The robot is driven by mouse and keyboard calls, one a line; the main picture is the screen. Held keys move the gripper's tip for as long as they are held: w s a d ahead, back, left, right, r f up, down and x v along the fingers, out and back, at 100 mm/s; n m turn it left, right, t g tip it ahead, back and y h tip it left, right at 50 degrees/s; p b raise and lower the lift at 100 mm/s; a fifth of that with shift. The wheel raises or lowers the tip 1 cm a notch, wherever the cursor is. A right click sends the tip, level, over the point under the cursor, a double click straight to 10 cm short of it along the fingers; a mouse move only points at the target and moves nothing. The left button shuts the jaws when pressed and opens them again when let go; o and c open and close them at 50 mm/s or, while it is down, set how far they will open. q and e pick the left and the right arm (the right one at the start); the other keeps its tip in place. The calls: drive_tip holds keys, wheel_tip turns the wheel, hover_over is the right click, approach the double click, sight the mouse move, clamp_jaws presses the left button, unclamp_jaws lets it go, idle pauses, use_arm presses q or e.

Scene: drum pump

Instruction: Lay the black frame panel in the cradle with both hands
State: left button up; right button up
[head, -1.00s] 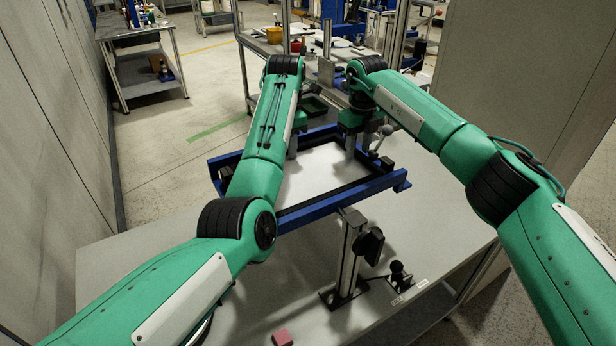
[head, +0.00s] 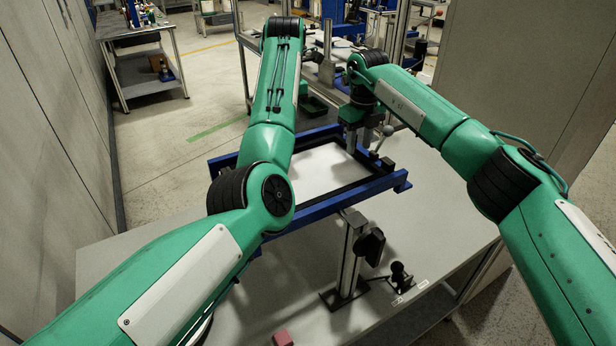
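The blue cradle (head: 330,203) stands raised over the grey table in the middle of the head view. Black strips (head: 352,186) line its inner edges around a pale area; they look like the black frame panel lying inside, but I cannot tell how fully it is seated. My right gripper (head: 351,142) points down at the cradle's far side, right of centre. Its fingertips are small and partly hidden, so their opening and any contact are unclear. My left arm crosses the cradle's left part and hides some of it.
A post with a black clamp (head: 370,243) stands before the cradle. A small pink block (head: 283,338) lies at the table's front. A ball-topped lever (head: 387,131) rises near the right gripper. A cluttered bench stands behind; a tall grey panel (head: 520,90) is at right.

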wheel_tip(320, 180, up, 11)
drive_tip(key=shift+f, duration=0.2)
idle(0.4)
